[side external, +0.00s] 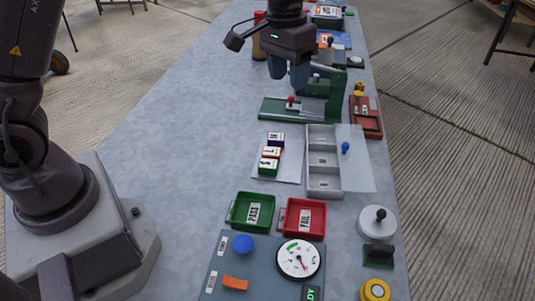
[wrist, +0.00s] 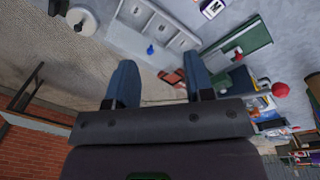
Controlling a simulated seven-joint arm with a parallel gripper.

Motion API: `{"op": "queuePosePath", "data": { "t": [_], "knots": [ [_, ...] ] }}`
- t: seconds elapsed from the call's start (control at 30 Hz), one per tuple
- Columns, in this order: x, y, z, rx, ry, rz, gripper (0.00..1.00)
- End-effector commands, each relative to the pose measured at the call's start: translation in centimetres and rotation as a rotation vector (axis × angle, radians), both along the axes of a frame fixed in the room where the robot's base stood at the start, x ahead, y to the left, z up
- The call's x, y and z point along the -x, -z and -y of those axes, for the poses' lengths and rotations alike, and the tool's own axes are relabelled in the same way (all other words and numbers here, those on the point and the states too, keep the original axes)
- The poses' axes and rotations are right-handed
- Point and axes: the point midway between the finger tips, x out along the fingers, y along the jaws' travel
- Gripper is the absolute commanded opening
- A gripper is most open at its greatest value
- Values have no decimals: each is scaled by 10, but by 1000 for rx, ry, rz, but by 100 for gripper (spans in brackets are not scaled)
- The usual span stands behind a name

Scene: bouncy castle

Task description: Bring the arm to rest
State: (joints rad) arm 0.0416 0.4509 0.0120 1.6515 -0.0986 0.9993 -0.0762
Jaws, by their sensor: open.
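My gripper (side external: 288,74) hangs at the far part of the long grey table (side external: 160,140), in front of or above a green-based fixture (side external: 275,108) with a red knob. How much height lies between them is hard to tell. In the wrist view my gripper (wrist: 160,78) shows two blue fingers spread apart with nothing between them.
Small labelled blocks (side external: 270,152) lie beside the grey tray (side external: 323,185). Nearer stand a green tray (side external: 233,208), a red tray (side external: 286,215), a gauge panel (side external: 215,262) and a round white device (side external: 367,222). The table's left part is clear.

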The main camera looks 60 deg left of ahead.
Motion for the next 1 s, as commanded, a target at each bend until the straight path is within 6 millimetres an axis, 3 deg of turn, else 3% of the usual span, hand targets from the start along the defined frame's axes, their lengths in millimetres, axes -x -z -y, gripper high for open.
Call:
{"op": "queuePosePath", "data": {
  "t": [0.03,0.2,0.4,0.6,0.73,1.0],
  "knots": [
    [21,-17,-3,-8,13,25,48],
    [86,-52,-12,-36,52,96,48],
    [162,-73,-20,-69,84,197,48],
    [219,-80,-26,-94,90,315,48],
    [235,-88,-27,-100,83,388,48],
    [238,-102,-27,-104,75,457,48]
  ]
}}
